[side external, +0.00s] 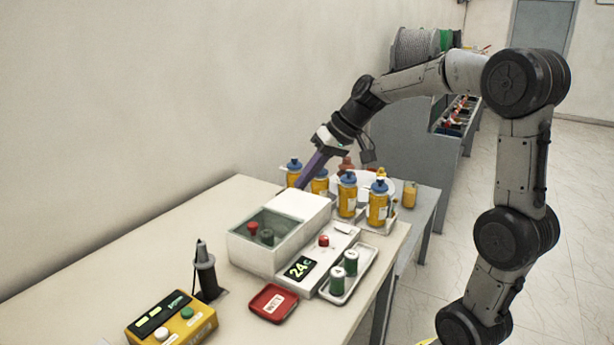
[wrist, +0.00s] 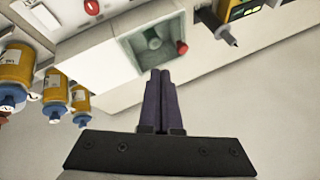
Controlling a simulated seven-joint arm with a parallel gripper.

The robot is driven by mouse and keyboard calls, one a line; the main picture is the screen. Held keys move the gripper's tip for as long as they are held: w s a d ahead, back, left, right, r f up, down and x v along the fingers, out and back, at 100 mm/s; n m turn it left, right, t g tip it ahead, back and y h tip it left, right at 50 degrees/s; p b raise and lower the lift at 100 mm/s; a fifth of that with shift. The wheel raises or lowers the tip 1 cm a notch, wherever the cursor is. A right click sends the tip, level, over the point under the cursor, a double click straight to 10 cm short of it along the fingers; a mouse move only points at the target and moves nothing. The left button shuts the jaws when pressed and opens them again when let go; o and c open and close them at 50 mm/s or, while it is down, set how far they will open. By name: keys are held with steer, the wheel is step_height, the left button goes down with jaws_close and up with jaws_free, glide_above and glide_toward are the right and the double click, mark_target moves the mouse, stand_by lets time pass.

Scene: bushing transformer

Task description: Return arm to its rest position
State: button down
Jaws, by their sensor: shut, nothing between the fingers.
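My gripper (side external: 303,184) is shut and empty, held above the back end of the white box unit (side external: 300,205) on the table. In the wrist view its two dark purple fingers (wrist: 160,75) lie together and point toward the open bath (wrist: 152,45) of that unit. The bath holds a red-topped piece (side external: 252,229) and a green piece (side external: 267,237). In the side view the arm reaches in from the right, bent down toward the table.
Several yellow bottles with blue caps (side external: 347,195) stand close beside the gripper. A tray (side external: 348,275) with two green cylinders, a red dish (side external: 273,303), a soldering-iron-like tool (side external: 206,270) and a yellow control box (side external: 171,322) sit nearer the front. The table's left part (side external: 120,255) is clear.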

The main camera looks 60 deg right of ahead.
steer(key=s+a+r+n, duration=0.4)
steer(key=s+a, duration=0.6)
steer(key=a, duration=0.3)
steer(key=s+d+f+h, duration=0.1)
steer(key=s+f+h, duration=0.1)
steer(key=s+f, duration=0.6)
steer(key=s, duration=0.3)
steer(key=shift+s+d+f+g+h, duration=0.2)
steer(key=shift+s+d+g+h, duration=0.05)
steer(key=shift+d+g+h, duration=0.1)
